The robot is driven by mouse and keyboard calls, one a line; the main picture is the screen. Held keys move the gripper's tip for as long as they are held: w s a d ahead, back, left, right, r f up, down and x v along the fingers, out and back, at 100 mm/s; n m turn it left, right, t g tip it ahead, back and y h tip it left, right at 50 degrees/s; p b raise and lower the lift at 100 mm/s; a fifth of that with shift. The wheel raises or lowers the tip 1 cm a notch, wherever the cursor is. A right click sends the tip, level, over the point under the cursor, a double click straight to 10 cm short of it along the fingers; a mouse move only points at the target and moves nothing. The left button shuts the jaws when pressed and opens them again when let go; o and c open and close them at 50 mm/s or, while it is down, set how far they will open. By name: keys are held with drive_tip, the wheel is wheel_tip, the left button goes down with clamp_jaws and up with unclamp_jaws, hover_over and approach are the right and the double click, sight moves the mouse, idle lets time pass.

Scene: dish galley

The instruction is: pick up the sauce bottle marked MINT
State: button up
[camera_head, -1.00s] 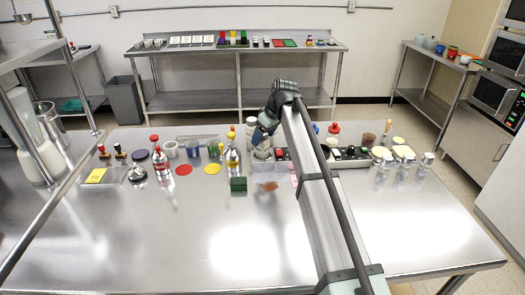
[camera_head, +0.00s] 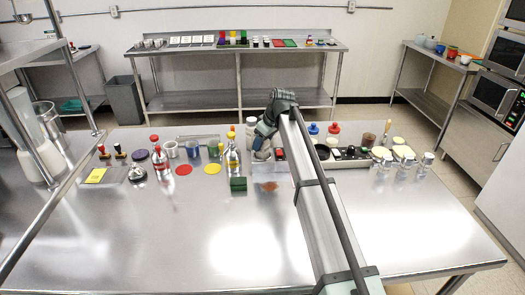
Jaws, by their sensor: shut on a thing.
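My gripper (camera_head: 262,153) is at the back middle of the steel table, low among the items there, below my dark wrist. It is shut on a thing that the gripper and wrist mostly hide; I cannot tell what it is. No label reading MINT is legible. A clear bottle with a yellow top (camera_head: 232,155) stands just left of the gripper.
A dark green block (camera_head: 238,185) and a brown patch (camera_head: 269,186) lie in front of the gripper. A clear red-topped bottle (camera_head: 161,163) stands farther left. A tray with several items (camera_head: 350,164) lies to the right. The table's front (camera_head: 190,250) is clear.

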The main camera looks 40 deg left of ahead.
drive_tip(key=c, duration=0.4)
